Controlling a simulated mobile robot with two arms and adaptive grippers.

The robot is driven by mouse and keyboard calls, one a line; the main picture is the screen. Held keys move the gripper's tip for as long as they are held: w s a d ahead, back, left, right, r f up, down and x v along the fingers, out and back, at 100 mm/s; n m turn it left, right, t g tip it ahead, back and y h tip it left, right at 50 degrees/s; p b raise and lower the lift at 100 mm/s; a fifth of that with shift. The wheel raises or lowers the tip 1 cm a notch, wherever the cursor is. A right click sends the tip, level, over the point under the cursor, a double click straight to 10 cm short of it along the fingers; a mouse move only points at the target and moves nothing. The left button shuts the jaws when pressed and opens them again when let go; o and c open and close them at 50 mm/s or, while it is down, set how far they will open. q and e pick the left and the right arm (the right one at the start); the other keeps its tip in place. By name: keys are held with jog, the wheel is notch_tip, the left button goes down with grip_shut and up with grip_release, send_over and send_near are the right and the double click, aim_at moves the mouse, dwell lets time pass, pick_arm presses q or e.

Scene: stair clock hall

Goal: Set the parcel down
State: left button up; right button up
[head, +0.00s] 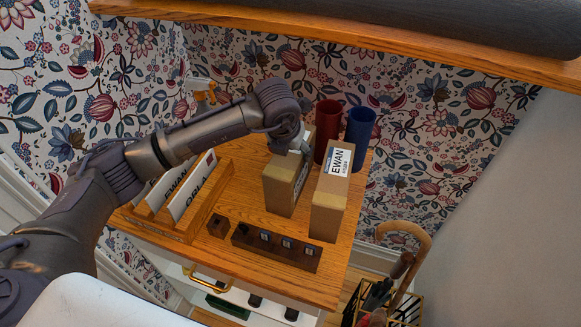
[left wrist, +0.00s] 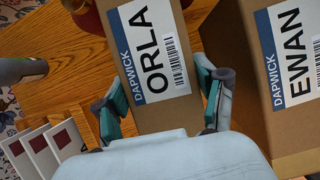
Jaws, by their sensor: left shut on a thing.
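My left gripper (head: 293,150) is shut on the top of a brown cardboard parcel (head: 283,187). In the left wrist view this parcel (left wrist: 150,50) carries a DAPWICK label reading ORLA and sits between the two teal-padded fingers (left wrist: 163,100). The parcel is upright over the wooden cabinet top (head: 245,195), its lower edge at or very near the wood; I cannot tell if it touches. A second parcel (head: 328,207), labelled EWAN, stands close to its right, and also shows in the left wrist view (left wrist: 265,90). My right gripper is not in view.
A red cylinder (head: 327,125) and a blue cylinder (head: 360,125) stand behind the parcels. A wooden rack (head: 215,200) with EWAN and ORLA cards is at left. A dark slotted block (head: 275,247) lies in front. An umbrella stand (head: 400,305) is right of the cabinet.

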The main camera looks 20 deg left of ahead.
pick_arm(q)
jog(key=shift+c, duration=1.3)
jog(key=shift+r, duration=0.1)
